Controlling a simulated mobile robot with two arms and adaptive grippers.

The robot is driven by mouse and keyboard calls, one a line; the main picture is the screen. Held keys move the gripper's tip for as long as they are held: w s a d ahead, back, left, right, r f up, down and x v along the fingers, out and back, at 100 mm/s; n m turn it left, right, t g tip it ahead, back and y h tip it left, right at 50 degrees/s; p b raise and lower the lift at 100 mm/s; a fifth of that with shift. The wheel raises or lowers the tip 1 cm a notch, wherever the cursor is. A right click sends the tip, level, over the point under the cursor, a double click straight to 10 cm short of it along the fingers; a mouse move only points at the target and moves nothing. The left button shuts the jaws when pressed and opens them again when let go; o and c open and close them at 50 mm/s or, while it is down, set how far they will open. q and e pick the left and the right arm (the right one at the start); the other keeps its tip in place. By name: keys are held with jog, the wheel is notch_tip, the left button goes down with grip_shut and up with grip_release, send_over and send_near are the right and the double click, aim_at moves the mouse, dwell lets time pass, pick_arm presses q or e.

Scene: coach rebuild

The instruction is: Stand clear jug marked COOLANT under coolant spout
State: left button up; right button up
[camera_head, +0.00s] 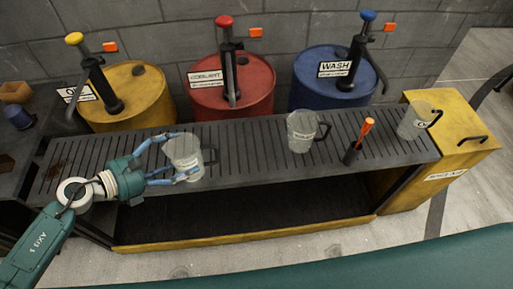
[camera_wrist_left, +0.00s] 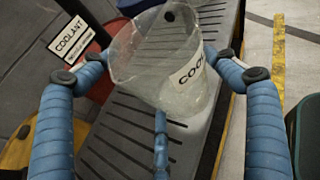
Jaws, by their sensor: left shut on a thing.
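The clear jug (camera_head: 184,147) has a white label that reads "COOL…" in the left wrist view (camera_wrist_left: 165,75), partly cut off. My left gripper (camera_head: 187,156) is shut around the jug from the left, its blue fingers on the jug's sides. The jug looks roughly upright over the left part of the slatted bench; I cannot tell whether its base touches. The red drum (camera_head: 262,88) labelled COOLANT carries a red-topped pump whose coolant spout (camera_head: 232,92) points down, right of and behind the jug. My right gripper is not in view.
On the slatted bench (camera_head: 250,165) stand another clear jug (camera_head: 300,140), a dark holder with an orange-handled tool (camera_head: 353,152), and a third jug (camera_head: 412,125) at the right end. A yellow drum (camera_head: 135,95) and a blue WASH drum (camera_head: 320,90) flank the red one. Bench below the coolant spout is clear.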

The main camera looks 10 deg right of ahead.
aim_at(193, 144)
pick_arm(q)
jog(key=w+d+p, duration=0.1)
jog(key=w+d, duration=0.1)
jog(key=w+d+p, duration=0.1)
jog(key=d, duration=0.1)
jog(key=shift+w+d+r, duration=0.2)
jog(key=shift+w, duration=0.2)
jog(key=x, duration=0.4)
jog(key=b+x, duration=0.1)
jog(key=x, duration=0.3)
jog(key=r+b+x, duration=0.1)
jog(key=x, duration=0.3)
jog(key=shift+w+d+f, duration=0.1)
jog(key=shift+w+d, duration=0.1)
jog(key=shift+d, duration=0.3)
jog(key=shift+f, duration=0.15)
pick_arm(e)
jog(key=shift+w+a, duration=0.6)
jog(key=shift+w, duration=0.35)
pick_arm(q)
jog(key=shift+b, duration=0.3)
jog(key=o, duration=1.2)
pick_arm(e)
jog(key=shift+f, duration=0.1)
